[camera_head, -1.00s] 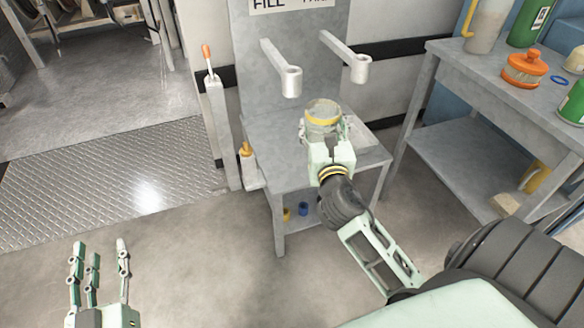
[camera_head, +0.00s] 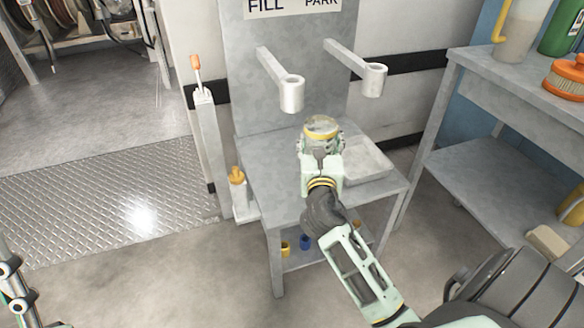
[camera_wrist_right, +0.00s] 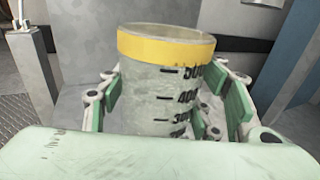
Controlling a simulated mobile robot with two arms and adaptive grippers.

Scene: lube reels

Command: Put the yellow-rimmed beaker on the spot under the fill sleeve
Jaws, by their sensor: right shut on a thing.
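The clear beaker with a yellow rim (camera_head: 322,128) is upright in my right gripper (camera_head: 321,146), whose fingers are shut around its sides. In the right wrist view the beaker (camera_wrist_right: 165,85) shows black volume marks, with green finger pads on both sides. The fill sleeve (camera_head: 291,94) is a grey ring on an arm below the FILL label. The beaker is to the right of this sleeve and lower in the picture. Whether its base touches the bench (camera_head: 265,165) cannot be told. My left gripper (camera_head: 14,285) shows only partly at the lower left edge.
A second sleeve (camera_head: 374,81) hangs under the PARK label. A shallow grey tray (camera_head: 370,165) lies on the bench right of the beaker. A grey workbench (camera_head: 500,85) stands at right.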

